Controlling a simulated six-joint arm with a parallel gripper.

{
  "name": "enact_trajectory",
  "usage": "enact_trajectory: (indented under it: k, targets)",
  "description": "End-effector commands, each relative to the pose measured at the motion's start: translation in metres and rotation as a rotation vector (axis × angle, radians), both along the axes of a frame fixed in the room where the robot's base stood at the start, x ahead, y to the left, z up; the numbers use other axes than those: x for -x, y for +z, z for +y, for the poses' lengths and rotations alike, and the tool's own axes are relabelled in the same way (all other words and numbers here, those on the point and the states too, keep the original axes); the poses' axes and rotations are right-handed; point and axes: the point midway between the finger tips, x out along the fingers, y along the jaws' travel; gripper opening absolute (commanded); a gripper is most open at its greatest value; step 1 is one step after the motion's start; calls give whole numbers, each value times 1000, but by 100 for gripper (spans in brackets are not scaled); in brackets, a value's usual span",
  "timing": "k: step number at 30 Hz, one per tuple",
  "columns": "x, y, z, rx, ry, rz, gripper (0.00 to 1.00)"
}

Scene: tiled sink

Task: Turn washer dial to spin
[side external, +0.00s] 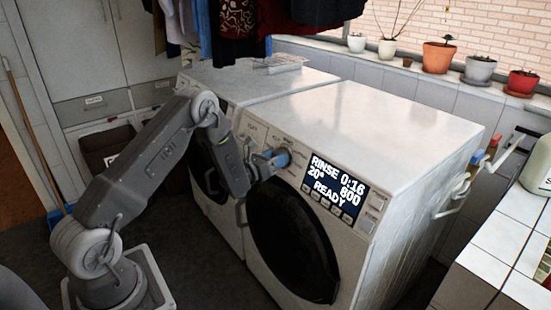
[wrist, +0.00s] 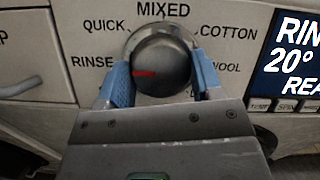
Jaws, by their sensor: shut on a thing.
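The washer dial (wrist: 162,62) is a dark round knob on the white washer's front panel. Its red mark points left, toward the RINSE label (wrist: 92,61). QUICK, MIXED, COTTON and WOOL labels stand around it; the lower part of the dial's surround is hidden by my gripper. My gripper (wrist: 161,85) has its two blue fingers on the left and right sides of the dial, shut on it. In the side view my gripper (side external: 272,162) is at the front panel of the washer (side external: 390,120). The display (side external: 334,188) reads RINSE 0:16, 20°, 800, READY.
A second white machine (side external: 235,80) stands left of the washer. The round dark door (side external: 293,240) is below the panel. Clothes (side external: 235,25) hang above. Potted plants (side external: 437,55) line the ledge behind. A tiled counter (side external: 510,245) is at the right.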

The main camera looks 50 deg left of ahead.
Motion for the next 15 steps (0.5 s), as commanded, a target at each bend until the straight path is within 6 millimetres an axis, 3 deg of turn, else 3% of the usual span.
enact_trajectory:
  k: [2, 3, 10, 15]
  targets:
    - [0, 0, -1, 0, -4, 1, 36]
    - [0, 0, -1, 0, -4, 1, 64]
    - [0, 0, -1, -1, -3, 0, 85]
    - [0, 0, 0, -1, -2, 1, 85]
